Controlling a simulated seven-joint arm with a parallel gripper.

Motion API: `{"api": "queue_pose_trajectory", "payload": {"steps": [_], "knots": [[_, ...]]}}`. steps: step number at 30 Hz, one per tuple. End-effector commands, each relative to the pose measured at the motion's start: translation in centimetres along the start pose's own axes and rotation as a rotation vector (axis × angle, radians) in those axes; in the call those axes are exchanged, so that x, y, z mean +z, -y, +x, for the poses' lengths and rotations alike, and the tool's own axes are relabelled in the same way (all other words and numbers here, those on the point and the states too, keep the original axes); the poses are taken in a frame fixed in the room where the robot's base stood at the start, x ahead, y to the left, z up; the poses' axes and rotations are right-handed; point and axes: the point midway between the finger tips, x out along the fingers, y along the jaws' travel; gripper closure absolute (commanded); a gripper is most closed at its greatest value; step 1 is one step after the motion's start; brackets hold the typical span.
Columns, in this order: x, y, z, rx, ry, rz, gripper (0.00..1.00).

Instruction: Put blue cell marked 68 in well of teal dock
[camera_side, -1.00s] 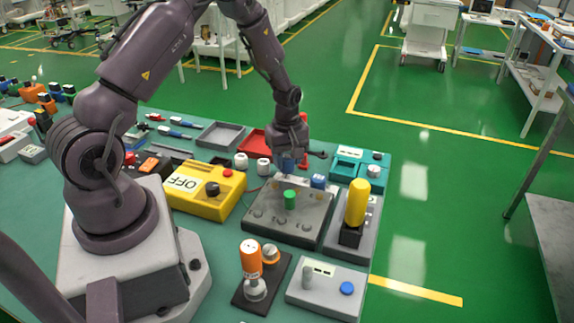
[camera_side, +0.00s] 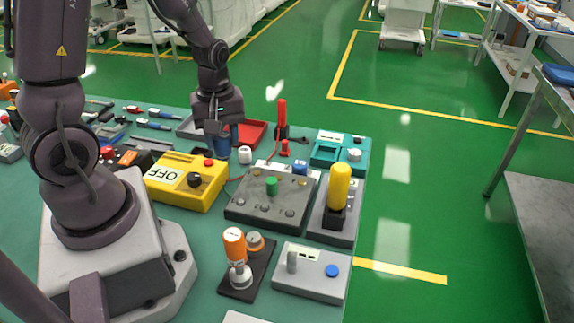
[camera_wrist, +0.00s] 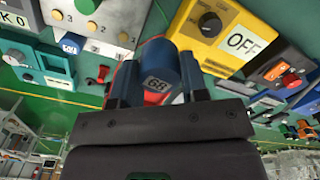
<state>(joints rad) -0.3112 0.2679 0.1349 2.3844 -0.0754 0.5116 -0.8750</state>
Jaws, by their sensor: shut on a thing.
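My gripper (camera_side: 220,136) is shut on the blue cell (camera_side: 222,151). In the side view the cell hangs upright, in front of the red tray and beside a white cylinder. The teal dock (camera_side: 327,163) stands at the back right of the table, well to the right of my gripper. Its rectangular recess and a white knob show. Part of the teal dock (camera_wrist: 45,80) also shows at the left of the wrist view.
A grey panel (camera_side: 240,211) with a green knob and the yellow OFF box (camera_side: 185,198) stand in front of my gripper. A red upright post (camera_side: 282,115) stands between the red tray (camera_side: 258,125) and the dock. A tall yellow cylinder (camera_side: 339,186) stands in front of the dock.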

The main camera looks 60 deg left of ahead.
Motion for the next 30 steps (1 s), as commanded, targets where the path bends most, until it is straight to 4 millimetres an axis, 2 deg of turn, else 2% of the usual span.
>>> {"api": "queue_pose_trajectory", "payload": {"steps": [4, 8, 12, 15, 18, 23, 26, 30], "knots": [[-0.2, -1.9, -1.0, -0.004, 0.004, 0.324, 0.84], [0.9, -5.2, -2.2, -0.005, 0.004, 0.698, 0.84], [3.2, -8.9, -3.4, -0.005, -0.002, 1.063, 0.84], [5.4, -11.3, -4.1, -0.001, -0.011, 1.255, 0.84], [7.2, -12.6, -4.4, 0.003, -0.019, 1.334, 0.84], [8.6, -13.2, -4.3, 0.004, -0.02, 1.373, 0.84], [7.6, -12.9, -4.5, 0.006, -0.023, 1.343, 0.84], [4.7, -10.6, -4.0, -0.004, -0.006, 1.225, 0.84]]}}
